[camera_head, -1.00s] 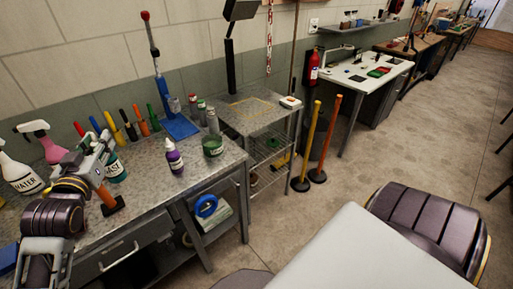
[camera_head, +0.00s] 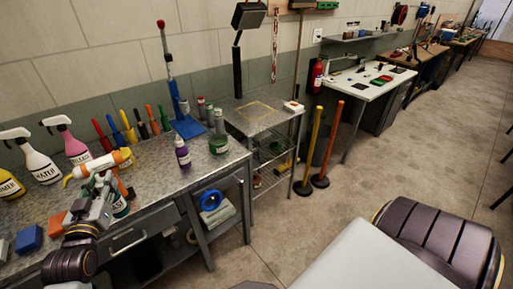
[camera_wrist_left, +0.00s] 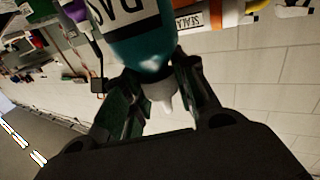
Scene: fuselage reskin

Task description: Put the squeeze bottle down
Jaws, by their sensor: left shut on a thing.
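My left gripper (camera_head: 108,192) is at the front left of the grey workbench (camera_head: 150,183), shut on a teal squeeze bottle (camera_head: 120,207) with a white label. In the left wrist view, its fingers (camera_wrist_left: 160,100) close around the neck end of the bottle (camera_wrist_left: 143,50), and the pale nozzle shows between them. The gripper and arm partly hide the bottle in the head view. Whether its base touches the bench I cannot tell. My right gripper is not in view.
An orange-and-white sealant tube (camera_head: 104,164) is close behind the gripper. Spray bottles (camera_head: 38,160) stand at the back left. A purple bottle (camera_head: 182,152) and a green jar (camera_head: 219,145) stand to the right.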

